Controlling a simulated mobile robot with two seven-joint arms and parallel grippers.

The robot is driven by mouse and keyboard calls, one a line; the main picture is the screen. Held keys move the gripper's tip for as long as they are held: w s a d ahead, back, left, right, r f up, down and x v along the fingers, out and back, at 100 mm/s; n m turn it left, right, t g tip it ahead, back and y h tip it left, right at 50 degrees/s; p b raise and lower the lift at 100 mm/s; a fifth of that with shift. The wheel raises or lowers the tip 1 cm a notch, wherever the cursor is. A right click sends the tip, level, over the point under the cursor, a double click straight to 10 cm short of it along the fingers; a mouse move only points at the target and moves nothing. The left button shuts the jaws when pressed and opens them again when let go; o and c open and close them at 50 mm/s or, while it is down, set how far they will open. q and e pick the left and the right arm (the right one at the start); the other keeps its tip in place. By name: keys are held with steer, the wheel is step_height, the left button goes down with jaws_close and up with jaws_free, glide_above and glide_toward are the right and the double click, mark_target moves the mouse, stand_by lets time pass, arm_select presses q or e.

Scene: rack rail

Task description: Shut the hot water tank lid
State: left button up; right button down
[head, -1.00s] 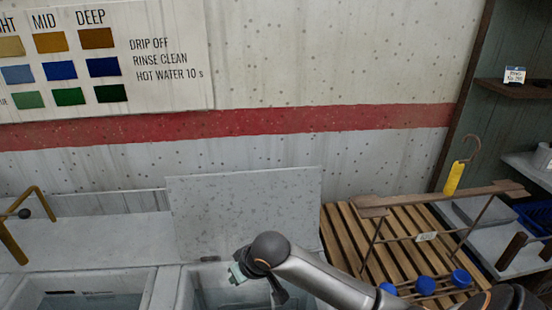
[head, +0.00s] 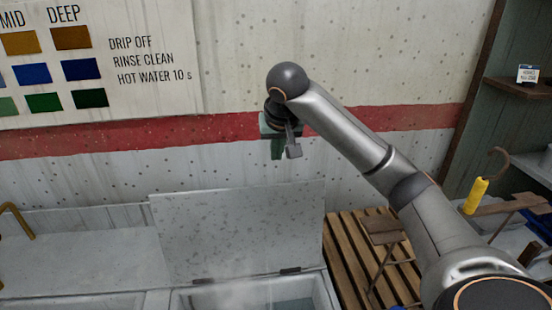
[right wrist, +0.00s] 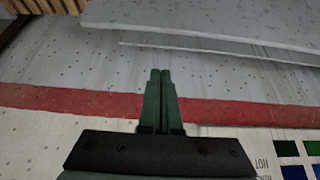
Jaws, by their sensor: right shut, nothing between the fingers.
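The hot water tank lid (head: 235,238) is a flat speckled grey panel, standing open on two dark hinges at the back of the tank. The hot water tank (head: 328,293) is a pale basin below it, with steam over the opening and its front cut off by the picture's bottom edge. My right gripper (head: 277,155) is green, points downward, and appears above the lid's top edge, apart from it. In the right wrist view its fingers (right wrist: 160,72) are together and empty; a grey panel, likely the lid (right wrist: 215,22), crosses the top. My left gripper is out of view.
A wooden slatted rack (head: 345,255) stands right of the tank, partly behind my right arm. A yellow-handled hook (head: 476,195) and a shelf (head: 520,88) are farther right. The wall with a red stripe (head: 220,132) rises behind. A grey counter (head: 80,260) lies left.

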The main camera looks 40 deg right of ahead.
steer(key=x, duration=0.9)
steer(key=s, duration=0.1)
steer(key=s+a, duration=0.1)
steer(key=s+a+p, duration=0.1)
steer(key=shift+s+r, duration=0.3)
steer(key=shift+r, duration=0.1)
